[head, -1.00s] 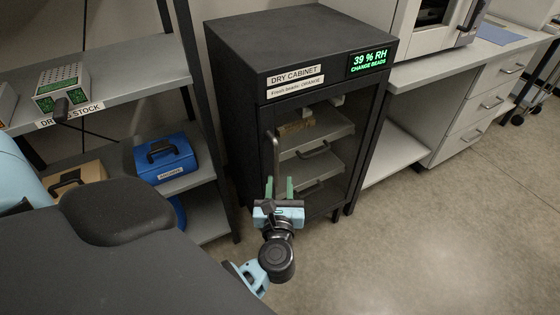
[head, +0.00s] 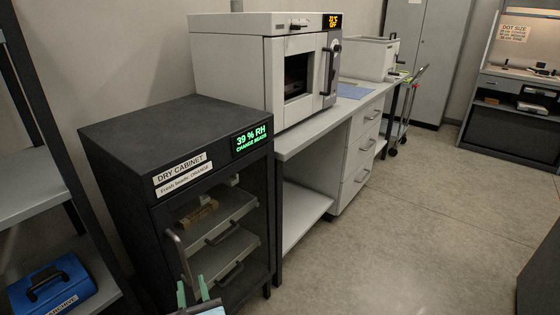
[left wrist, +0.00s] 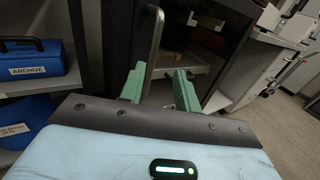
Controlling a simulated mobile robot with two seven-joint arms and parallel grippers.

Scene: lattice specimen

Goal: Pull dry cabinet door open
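The dry cabinet (head: 115,190) is a dark box with a glass-front door (head: 265,215) that looks shut. Its vertical bar handle (head: 178,258) is on the door's left side; the handle also shows in the left wrist view (left wrist: 155,40). My left gripper (head: 192,292) is at the bottom edge of the head view, by the handle's lower end. In the left wrist view its green fingers (left wrist: 160,85) are spread apart. The handle's lower part shows in the gap, nearer the left finger; I cannot tell whether they touch. My right gripper is not in view.
A shelf rack with a blue archive case (head: 50,284) stands left of the cabinet. A bench with drawers (head: 355,165) carries a white oven (head: 240,65) on the right. The floor (head: 400,240) in front and to the right is clear.

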